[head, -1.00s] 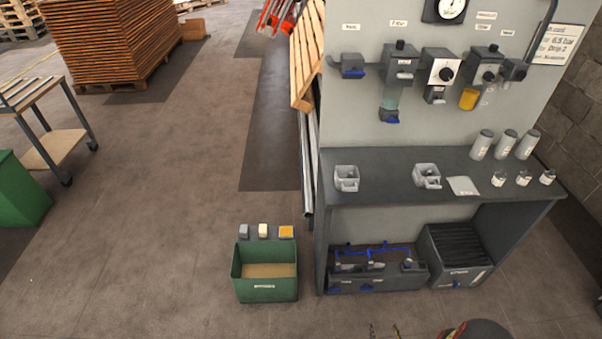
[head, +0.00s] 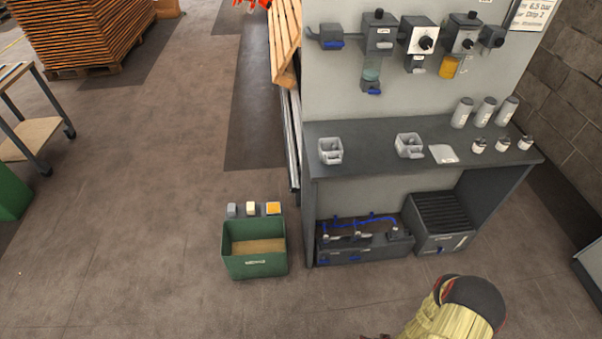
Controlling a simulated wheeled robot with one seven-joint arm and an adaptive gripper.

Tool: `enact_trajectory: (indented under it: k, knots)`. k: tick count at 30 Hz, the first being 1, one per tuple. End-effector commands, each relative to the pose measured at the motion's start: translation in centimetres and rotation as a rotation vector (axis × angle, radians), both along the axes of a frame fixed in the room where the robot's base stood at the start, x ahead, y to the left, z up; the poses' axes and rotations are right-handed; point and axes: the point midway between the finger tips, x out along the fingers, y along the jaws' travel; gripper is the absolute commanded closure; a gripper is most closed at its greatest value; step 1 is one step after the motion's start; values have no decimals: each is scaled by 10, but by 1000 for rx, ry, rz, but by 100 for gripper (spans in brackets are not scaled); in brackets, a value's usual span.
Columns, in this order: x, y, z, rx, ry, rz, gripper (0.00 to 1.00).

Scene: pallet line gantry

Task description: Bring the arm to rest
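My arm (head: 458,308) shows at the bottom right of the head view, in a yellowish fabric cover with a dark round cap. It is in front of the grey workstation and apart from it. My gripper is not in view, so I cannot see its fingers or whether it holds anything.
A dark bench (head: 375,152) carries two grey cups, bottles and canisters, below a panel of valves. A green bin (head: 255,268) stands on the floor to its left. A grey crate (head: 438,225) is under the bench. Open floor (head: 130,200) lies at left.

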Motion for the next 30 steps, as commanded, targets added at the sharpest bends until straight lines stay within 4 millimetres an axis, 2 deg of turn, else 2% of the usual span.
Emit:
enact_trajectory:
  k: [1,5,8,15,23,30]
  knots:
    - [3,-15,13,-4,56,-5,32]
    - [4,-42,51,-3,204,-26,32]
    - [12,-62,91,-8,299,-41,32]
    - [40,-92,206,-26,457,-74,32]
    - [68,-93,341,-46,555,-105,32]
    - [82,-70,464,-58,591,-124,32]
